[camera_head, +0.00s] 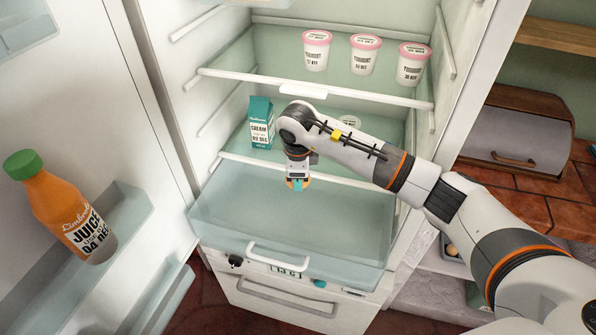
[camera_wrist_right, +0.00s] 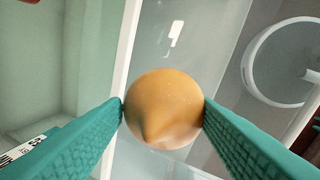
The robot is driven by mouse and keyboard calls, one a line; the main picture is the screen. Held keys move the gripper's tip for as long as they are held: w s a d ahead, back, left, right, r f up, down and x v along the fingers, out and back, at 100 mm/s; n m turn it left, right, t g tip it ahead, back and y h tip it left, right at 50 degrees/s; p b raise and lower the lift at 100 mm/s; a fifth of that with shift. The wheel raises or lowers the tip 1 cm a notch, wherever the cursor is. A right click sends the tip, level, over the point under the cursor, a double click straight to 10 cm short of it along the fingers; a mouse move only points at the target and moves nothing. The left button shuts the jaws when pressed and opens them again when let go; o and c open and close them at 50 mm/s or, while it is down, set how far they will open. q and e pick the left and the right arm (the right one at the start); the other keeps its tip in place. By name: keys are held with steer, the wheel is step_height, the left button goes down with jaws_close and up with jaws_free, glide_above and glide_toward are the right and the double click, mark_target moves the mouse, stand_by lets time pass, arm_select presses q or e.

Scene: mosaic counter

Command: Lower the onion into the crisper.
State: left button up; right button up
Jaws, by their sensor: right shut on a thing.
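The onion (camera_wrist_right: 165,108) is round and golden brown, with its pointed tip towards the bottom of the right wrist view. My right gripper (camera_wrist_right: 163,110) is shut on it, with a teal finger touching each side. In the head view, the right gripper (camera_head: 298,183) points down over the back part of the crisper (camera_head: 330,225). The onion is mostly hidden there behind the fingers. The crisper is a clear, pale drawer, pulled out at the bottom of the fridge, with a white handle at its front. It looks empty. My left gripper is not in view.
A cream carton (camera_head: 261,122) stands on the shelf behind my right arm, with a white-lidded tub (camera_head: 349,121) partly hidden. Pink-lidded yoghurt pots (camera_head: 365,55) stand on the shelf above. The open door at left holds a juice bottle (camera_head: 62,207). The shelf's front rail (camera_head: 245,163) runs close behind the gripper.

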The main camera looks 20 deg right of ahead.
steer(key=shift+s+a+f+b+x, duration=0.15)
steer(key=shift+s+b+x, duration=0.35)
steer(key=shift+b+x, duration=1.55)
steer(key=shift+s+a+f+b+x, duration=0.15)
steer(key=shift+s+b+x, duration=0.35)
steer(key=shift+b+x, duration=1.55)
steer(key=shift+s+a+f+b+x, duration=0.15)
steer(key=shift+s+b+x, duration=0.3)
steer(key=shift+b+x, duration=1.55)
steer(key=shift+s+b+x, duration=0.2)
steer(key=shift+b+x, duration=0.35)
steer(key=shift+x, duration=0.35)
steer(key=shift+s+b+x, duration=0.15)
steer(key=shift+b+x, duration=0.45)
steer(key=shift+x, duration=0.35)
steer(key=shift+s+b+x, duration=0.2)
steer(key=shift+b+x, duration=0.35)
steer(key=shift+x, duration=0.35)
steer(key=shift+a+f, duration=0.1)
steer(key=shift+f, duration=0.05)
steer(key=o, duration=1.1)
steer(key=p+v, duration=0.8)
steer(key=v, duration=0.4)
steer(key=shift+a, duration=0.1)
